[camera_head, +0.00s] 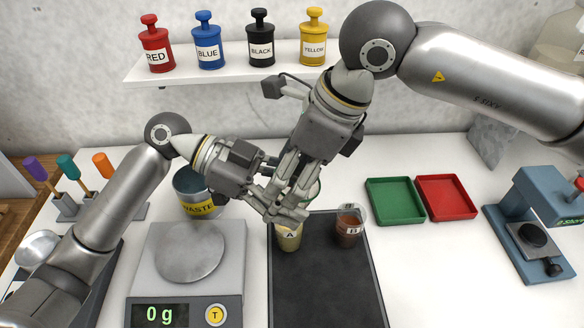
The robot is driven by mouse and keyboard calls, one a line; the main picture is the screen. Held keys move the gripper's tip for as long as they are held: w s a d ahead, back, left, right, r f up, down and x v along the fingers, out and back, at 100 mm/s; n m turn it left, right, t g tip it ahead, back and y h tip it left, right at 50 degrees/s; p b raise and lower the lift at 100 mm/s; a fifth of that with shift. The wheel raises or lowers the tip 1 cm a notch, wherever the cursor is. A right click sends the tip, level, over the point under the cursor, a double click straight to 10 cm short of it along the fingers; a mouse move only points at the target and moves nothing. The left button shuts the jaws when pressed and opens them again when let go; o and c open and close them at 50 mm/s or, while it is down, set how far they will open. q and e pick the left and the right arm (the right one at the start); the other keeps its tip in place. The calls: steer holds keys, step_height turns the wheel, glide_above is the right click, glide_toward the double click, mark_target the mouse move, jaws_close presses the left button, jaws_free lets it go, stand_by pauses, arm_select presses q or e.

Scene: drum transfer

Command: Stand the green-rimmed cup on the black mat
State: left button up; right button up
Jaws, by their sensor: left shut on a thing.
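The green-rimmed cup (315,188) is mostly hidden behind my grippers; only a bit of its clear wall and green rim shows. My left gripper (287,212) reaches in from the left and is shut on the cup, though the contact itself is covered by fingers. My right gripper (288,185) comes down from above, its fingers crossing the left ones at the cup; whether it is open or shut is unclear. The black mat (325,290) lies below and in front. The cup appears to be above the mat's far left part.
Cup A (289,240) stands on the mat's left edge area, just below my grippers. Cup B (349,230) with brown contents stands at its far right. The mat's front is clear. A scale (190,255) reading 0 g, a waste bin (200,207), and green (394,202) and red (447,199) trays flank it.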

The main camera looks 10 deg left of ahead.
arm_select(q)
steer(key=o, duration=1.1)
steer(key=shift+o, duration=0.2)
steer(key=shift+r, duration=0.1)
